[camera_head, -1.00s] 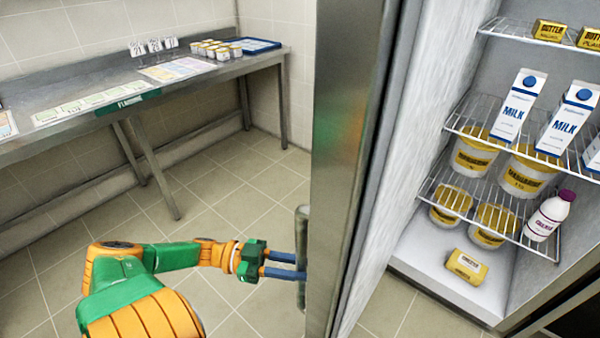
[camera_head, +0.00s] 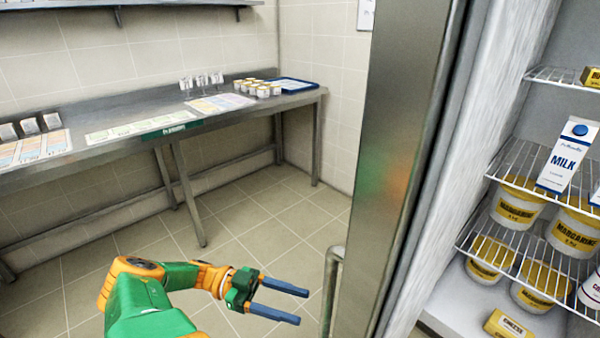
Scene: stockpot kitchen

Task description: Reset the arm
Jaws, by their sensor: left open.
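My left arm comes in from the bottom left in the head view. Its gripper (camera_head: 290,303) has two blue fingers, spread apart with nothing between them. The fingers point right toward the fridge door's bar handle (camera_head: 331,290), and a gap shows between fingertips and handle. The steel fridge door (camera_head: 398,150) stands open, upright in the middle of the view. My right gripper is not in view.
The fridge on the right has wire shelves with a milk carton (camera_head: 568,158), margarine tubs (camera_head: 517,207) and a cheese pack (camera_head: 508,325). A steel table (camera_head: 60,112) along the wall holds small tubs (camera_head: 258,88), a blue tray (camera_head: 297,84) and cards. Tiled floor between table and door is clear.

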